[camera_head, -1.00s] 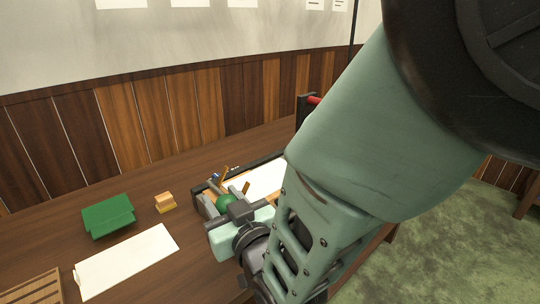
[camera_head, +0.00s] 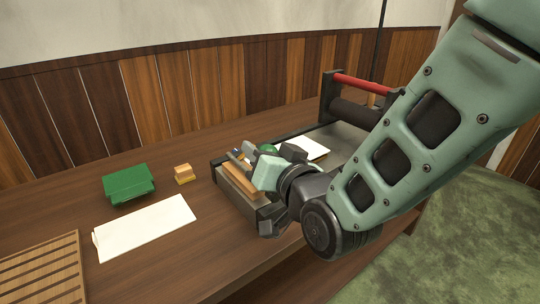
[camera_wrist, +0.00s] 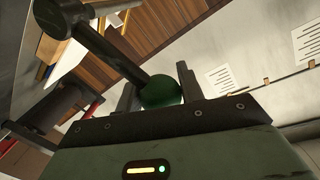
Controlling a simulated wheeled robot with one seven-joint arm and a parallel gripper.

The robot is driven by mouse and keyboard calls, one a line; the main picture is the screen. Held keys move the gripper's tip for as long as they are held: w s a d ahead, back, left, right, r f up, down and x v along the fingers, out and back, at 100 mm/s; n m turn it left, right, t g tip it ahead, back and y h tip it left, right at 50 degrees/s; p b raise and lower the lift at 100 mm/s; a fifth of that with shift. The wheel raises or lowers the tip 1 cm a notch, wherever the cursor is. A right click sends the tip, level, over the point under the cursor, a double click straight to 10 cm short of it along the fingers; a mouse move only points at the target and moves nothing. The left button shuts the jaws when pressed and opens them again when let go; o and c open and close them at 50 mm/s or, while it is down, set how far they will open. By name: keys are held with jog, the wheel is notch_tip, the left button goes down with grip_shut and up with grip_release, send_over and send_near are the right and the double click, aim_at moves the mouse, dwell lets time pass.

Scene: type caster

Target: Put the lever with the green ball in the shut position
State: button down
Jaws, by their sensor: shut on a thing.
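The lever's green ball (camera_wrist: 160,91) sits between the two fingers of my gripper (camera_wrist: 157,86), which is shut on it. In the wrist view a dark lever rod (camera_wrist: 115,55) runs from the ball up and left to a round dark hub (camera_wrist: 60,30). In the head view a sliver of the green ball (camera_head: 267,148) shows beside my gripper (camera_head: 277,150). The type caster (camera_head: 240,190), a grey box-like machine with wooden parts, stands under my gripper. My wrist and arm hide much of it and most of the lever.
A press-like frame with a red bar (camera_head: 362,86) stands behind at right. A green block (camera_head: 128,183), a small yellow-orange block (camera_head: 183,173), white paper (camera_head: 145,227) and a slatted wooden tray (camera_head: 40,268) lie on the brown table at left. A panelled wall is behind.

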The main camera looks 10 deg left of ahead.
jog(key=w+d+m+b, duration=0.2)
jog(key=m, duration=0.1)
jog(key=shift+w+f+g, duration=0.1)
jog(key=shift+w+g, duration=0.05)
jog(key=shift+g, duration=0.15)
jog(key=shift+w+d+f+m+g+b, duration=0.25)
jog(key=shift+w+d+m+b, duration=0.35)
jog(key=shift+m, duration=0.4)
jog(key=c, duration=0.9)
grip_release()
jog(key=b+v, duration=1)
jog(key=v, duration=0.7)
jog(key=shift+d, duration=0.25)
